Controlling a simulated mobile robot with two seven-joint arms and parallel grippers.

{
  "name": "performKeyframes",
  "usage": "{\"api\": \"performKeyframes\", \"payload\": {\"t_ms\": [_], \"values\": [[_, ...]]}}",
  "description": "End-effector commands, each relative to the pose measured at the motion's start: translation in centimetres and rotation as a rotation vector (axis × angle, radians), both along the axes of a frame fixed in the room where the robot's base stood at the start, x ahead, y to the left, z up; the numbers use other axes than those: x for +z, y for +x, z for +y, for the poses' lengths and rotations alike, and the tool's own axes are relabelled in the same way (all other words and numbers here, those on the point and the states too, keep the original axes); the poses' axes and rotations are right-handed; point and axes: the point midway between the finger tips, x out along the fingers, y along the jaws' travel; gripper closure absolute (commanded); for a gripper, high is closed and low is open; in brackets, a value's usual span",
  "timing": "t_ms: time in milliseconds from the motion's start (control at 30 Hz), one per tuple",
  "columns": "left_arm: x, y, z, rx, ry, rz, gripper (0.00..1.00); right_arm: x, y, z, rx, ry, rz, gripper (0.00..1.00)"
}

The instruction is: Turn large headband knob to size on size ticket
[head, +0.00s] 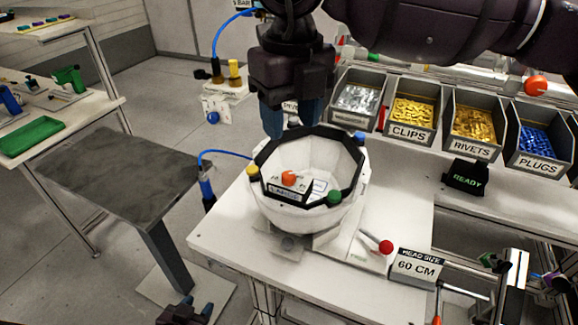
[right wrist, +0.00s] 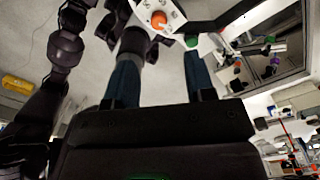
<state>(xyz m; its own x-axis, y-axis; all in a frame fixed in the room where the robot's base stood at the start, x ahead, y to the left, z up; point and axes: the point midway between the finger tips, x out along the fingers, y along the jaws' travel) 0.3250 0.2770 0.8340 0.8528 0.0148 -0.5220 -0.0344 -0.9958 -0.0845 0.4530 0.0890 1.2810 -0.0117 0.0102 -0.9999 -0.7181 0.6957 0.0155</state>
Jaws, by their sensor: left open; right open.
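A white helmet shell (head: 258,200) sits open side up in a fixture on the white bench, with a black angular headband (head: 345,140) around its rim. An orange knob (head: 289,178) is inside, by a white dial plate. In the right wrist view the knob (right wrist: 159,20) shows beyond the fingertips, its markings too small to read. The size ticket (head: 416,265) reads "HEAD SIZE 60 CM". My right gripper (head: 293,120) is open and empty at the shell's far rim, apart from the knob. My left gripper (head: 185,312) is open, low at the bottom edge.
Yellow (head: 253,172), blue (head: 359,138) and green (head: 334,197) pieces sit on the headband's rim. A lever with a red ball (head: 386,246) stands right of the shell. Bins of clips (head: 411,134), rivets and plugs line the back, with a black READY box (head: 466,178).

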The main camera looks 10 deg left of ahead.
Motion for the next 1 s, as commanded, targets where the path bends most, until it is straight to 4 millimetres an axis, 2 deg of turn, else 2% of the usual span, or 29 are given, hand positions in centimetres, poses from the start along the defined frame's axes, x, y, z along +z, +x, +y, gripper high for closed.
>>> {"api": "performKeyframes", "payload": {"t_ms": [300, 500, 700, 1000], "values": [[0.7, -0.1, 0.0, 0.001, 0.001, 0.001, 0.57, -5.3, -0.2, 0.1, 0.004, 0.001, 0.005, 0.50], [1.0, 0.1, 0.0, 0.000, 0.000, -0.002, 0.57, -8.0, -0.2, 0.1, 0.003, 0.001, 0.004, 0.50], [1.1, 0.1, 0.0, -0.001, 0.001, -0.002, 0.57, -9.4, -0.2, 0.2, 0.004, 0.003, 0.003, 0.50], [1.1, 0.1, 0.0, -0.001, 0.001, -0.001, 0.57, -9.6, -0.2, 0.2, 0.004, 0.002, 0.002, 0.50]]}}
